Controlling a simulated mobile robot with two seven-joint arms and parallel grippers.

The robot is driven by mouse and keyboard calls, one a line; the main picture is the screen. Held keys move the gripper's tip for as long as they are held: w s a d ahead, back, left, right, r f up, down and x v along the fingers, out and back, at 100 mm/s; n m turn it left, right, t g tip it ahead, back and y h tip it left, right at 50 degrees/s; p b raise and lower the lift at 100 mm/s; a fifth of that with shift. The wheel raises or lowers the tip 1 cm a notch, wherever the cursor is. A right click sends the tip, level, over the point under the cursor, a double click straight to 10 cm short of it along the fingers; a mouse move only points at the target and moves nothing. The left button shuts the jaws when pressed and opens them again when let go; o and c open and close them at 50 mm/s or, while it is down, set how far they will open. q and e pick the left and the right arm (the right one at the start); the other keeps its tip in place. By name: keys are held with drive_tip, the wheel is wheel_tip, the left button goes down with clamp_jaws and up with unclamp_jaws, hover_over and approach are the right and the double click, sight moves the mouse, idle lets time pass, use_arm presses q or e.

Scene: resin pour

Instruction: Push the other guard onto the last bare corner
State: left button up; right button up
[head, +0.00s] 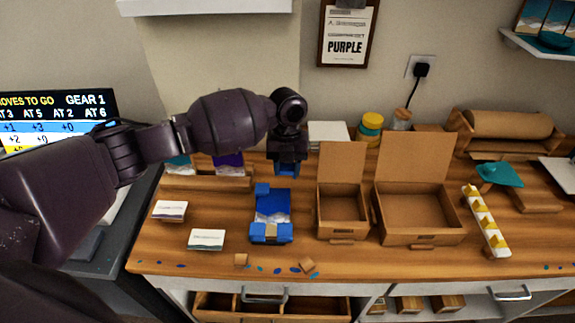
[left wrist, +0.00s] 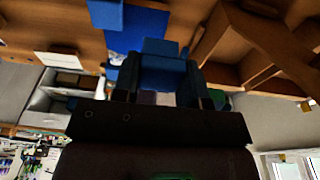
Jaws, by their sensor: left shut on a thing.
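My left gripper (head: 288,165) points down and is shut on a blue guard (head: 287,171), held above the bench behind the blue piece. The guard also shows between the fingers in the left wrist view (left wrist: 165,68). The blue piece (head: 275,204) lies on the bench, with a blue guard (head: 262,188) at its far left corner and blue blocks at its near corners (head: 257,236). Its far right corner looks bare. In the left wrist view the blue piece (left wrist: 138,30) is beyond the held guard, apart from it as far as I can tell. My right gripper is out of view.
Two open cardboard boxes (head: 342,229) (head: 417,238) stand right of the blue piece. White cards (head: 206,240) on stands lie left of it. A wooden rack (head: 208,182) is behind.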

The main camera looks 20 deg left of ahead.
sight(287, 192)
use_arm(q)
drive_tip(key=shift+f+b, duration=1.5)
drive_tip(key=shift+f, duration=1.5)
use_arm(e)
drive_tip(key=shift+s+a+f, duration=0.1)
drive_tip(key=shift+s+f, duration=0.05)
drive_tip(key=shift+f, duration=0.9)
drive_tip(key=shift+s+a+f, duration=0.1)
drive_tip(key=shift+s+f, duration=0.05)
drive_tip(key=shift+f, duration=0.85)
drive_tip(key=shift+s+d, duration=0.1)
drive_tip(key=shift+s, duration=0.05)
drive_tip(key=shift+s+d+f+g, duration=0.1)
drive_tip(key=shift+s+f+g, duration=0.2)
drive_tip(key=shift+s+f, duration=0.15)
use_arm(q)
drive_tip(key=shift+f, duration=0.35)
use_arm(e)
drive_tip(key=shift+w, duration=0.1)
use_arm(q)
drive_tip(key=shift+f, duration=0.1)
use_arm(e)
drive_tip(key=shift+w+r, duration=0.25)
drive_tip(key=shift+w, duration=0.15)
use_arm(q)
drive_tip(key=shift+f, duration=0.1)
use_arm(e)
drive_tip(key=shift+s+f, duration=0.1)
